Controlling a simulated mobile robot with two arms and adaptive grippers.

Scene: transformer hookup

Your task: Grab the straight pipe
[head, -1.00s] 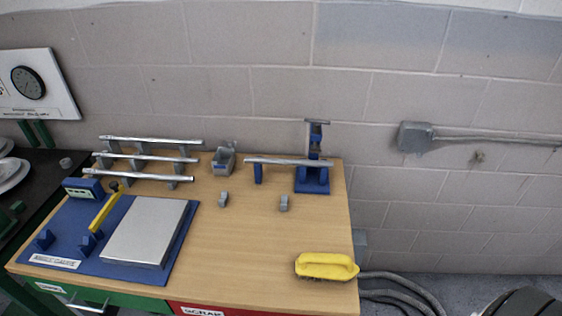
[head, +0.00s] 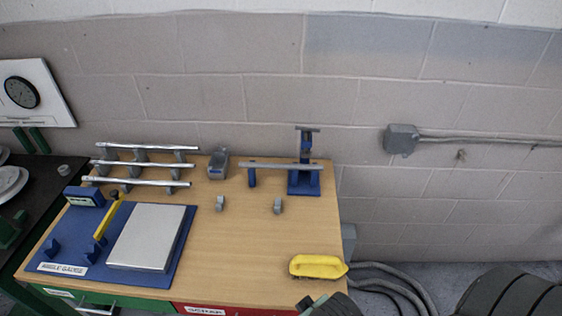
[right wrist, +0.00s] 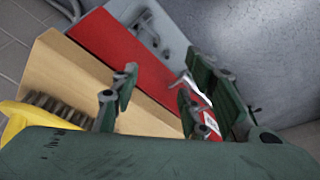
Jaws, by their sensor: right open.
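Three straight silver pipes lie on a grey rack at the back left of the wooden bench: a back one (head: 147,146), a middle one (head: 143,162) and a front one (head: 137,183). Another straight pipe (head: 282,166) lies level across a blue post and a blue stand (head: 304,181). I cannot tell which pipe the task names. My right gripper (head: 322,304) shows partly at the bench's front right edge, far from the pipes. In the right wrist view it (right wrist: 160,92) is open and empty, with no pipe in sight. My left gripper is not in view.
A yellow-handled brush (head: 318,266) lies near my right gripper. A blue angle gauge board with a metal plate (head: 147,237) fills the bench's left. A grey holder (head: 218,165) and two small grey blocks (head: 220,203) stand mid-bench. The front middle is clear.

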